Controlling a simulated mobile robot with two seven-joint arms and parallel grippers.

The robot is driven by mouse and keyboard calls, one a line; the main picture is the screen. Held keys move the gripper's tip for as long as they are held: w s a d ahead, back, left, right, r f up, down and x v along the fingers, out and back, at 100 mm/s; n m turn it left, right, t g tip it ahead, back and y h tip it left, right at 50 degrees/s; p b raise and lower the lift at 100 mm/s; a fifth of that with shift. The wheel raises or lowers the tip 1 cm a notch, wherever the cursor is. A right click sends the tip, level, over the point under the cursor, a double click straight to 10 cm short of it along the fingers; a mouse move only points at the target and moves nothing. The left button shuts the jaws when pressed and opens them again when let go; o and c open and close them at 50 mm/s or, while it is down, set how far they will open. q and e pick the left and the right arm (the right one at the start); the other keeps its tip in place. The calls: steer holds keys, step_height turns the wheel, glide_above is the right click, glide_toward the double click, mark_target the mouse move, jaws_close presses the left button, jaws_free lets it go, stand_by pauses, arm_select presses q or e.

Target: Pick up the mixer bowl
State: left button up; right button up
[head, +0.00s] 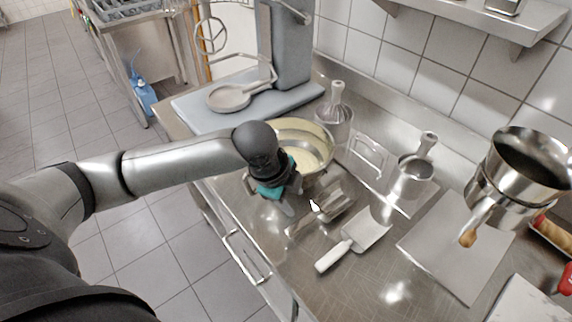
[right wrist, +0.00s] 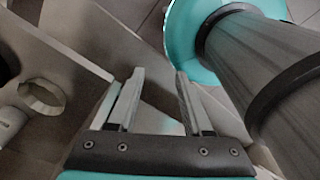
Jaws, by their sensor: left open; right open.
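The mixer bowl (head: 308,130) is a round metal bowl with pale contents, standing on the steel counter (head: 377,277) in the head view. My left gripper (head: 300,204) is open with its fingers at the near side of the bowl. The left wrist hides the bowl's near left part. I cannot tell whether the fingers touch the bowl. My right gripper (right wrist: 159,85) shows only in the right wrist view, where it is open with nothing between its fingers.
A metal scoop (head: 335,203) and a white-handled scraper (head: 331,257) lie in front. Stacked pots (head: 530,158) stand right. A whisk-like tool (head: 337,92) is close behind.

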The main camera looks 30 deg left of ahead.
arm_select(q)
steer(key=w+a+r+m+y, duration=0.1)
steer(key=w+a+r, duration=0.1)
steer(key=a+r, duration=0.6)
steer(key=shift+y, duration=0.3)
steer(key=shift+s+a+b+x, duration=0.1)
steer(key=shift+a+b+x, duration=0.2)
steer(key=shift+x, duration=2.5)
steer(key=shift+s+a+b+x, duration=0.1)
steer(key=shift+a+b+x, duration=0.2)
steer(key=shift+x, duration=2.55)
steer(key=shift+s+a+b+x, duration=0.1)
steer(key=shift+a+b+x, duration=0.2)
steer(key=shift+x, duration=2.5)
steer(key=shift+f, duration=0.1)
steer(key=shift+c, duration=0.2)
jaws_close()
steer(key=shift+a, duration=0.1)
steer(key=shift+w+r, duration=0.25)
steer(key=shift+w, duration=0.05)
